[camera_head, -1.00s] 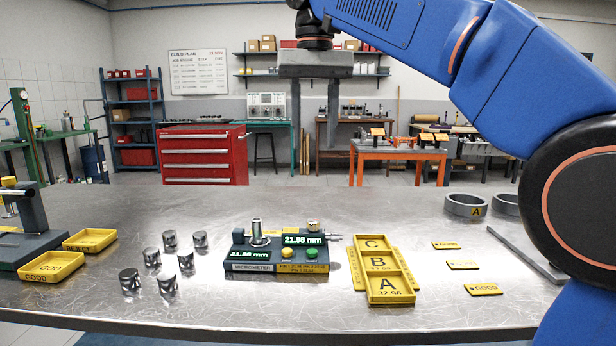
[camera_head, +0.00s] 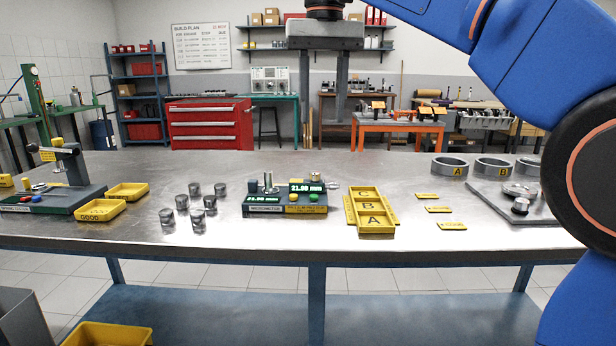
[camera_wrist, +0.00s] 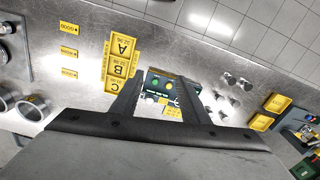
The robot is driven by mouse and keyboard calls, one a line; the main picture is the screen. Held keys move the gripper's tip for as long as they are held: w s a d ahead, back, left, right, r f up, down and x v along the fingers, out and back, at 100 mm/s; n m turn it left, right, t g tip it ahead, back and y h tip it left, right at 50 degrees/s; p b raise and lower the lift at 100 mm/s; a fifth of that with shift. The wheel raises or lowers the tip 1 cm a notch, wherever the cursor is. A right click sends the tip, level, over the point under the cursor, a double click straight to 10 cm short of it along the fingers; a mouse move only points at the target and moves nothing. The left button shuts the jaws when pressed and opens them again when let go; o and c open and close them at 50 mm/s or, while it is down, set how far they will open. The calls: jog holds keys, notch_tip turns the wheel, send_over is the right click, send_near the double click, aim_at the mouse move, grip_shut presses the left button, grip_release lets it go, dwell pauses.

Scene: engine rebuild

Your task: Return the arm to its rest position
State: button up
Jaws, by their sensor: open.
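My gripper (camera_head: 322,92) is open and empty. It hangs fingers down, high above the back of the workbench (camera_head: 330,245) in the head view, with my blue arm reaching in from the right. In the wrist view my two fingers (camera_wrist: 158,95) spread apart over the bench. The micrometer station (camera_head: 285,200) shows between and beyond them, with lit readouts. The yellow A, B, C tray (camera_head: 350,212) stands right of the micrometer in the head view. Nothing touches the fingers.
Several metal cylinders (camera_head: 194,190) stand left of the micrometer. Yellow trays (camera_head: 100,211) and a press-like station (camera_head: 62,195) are at far left. Rings (camera_head: 450,168) and a plate with parts (camera_head: 540,208) are at right, near my arm. Yellow tags (camera_head: 437,209) lie between.

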jog(key=s+d+f+t, duration=0.1)
jog(key=s+d+f, duration=0.3)
jog(key=d+f, duration=0.4)
jog(key=s+d+f+t, duration=0.1)
jog(key=s+d+f, duration=0.3)
jog(key=d+f, duration=0.45)
jog(key=s+d+f+t, duration=0.1)
jog(key=s+d+f, duration=0.2)
jog(key=f, duration=0.5)
jog(key=s+d+f+m, duration=0.1)
jog(key=s+d+f, duration=0.2)
jog(key=s+f, duration=0.3)
jog(key=s+d+f+t, duration=0.1)
jog(key=s+d+f, duration=0.2)
jog(key=f, duration=0.6)
jog(key=shift+s+d+f+m+t, duration=0.3)
jog(key=shift+s+d, duration=0.1)
jog(key=shift+s, duration=0.3)
jog(key=shift+w+r, duration=0.1)
jog(key=shift+r, duration=0.05)
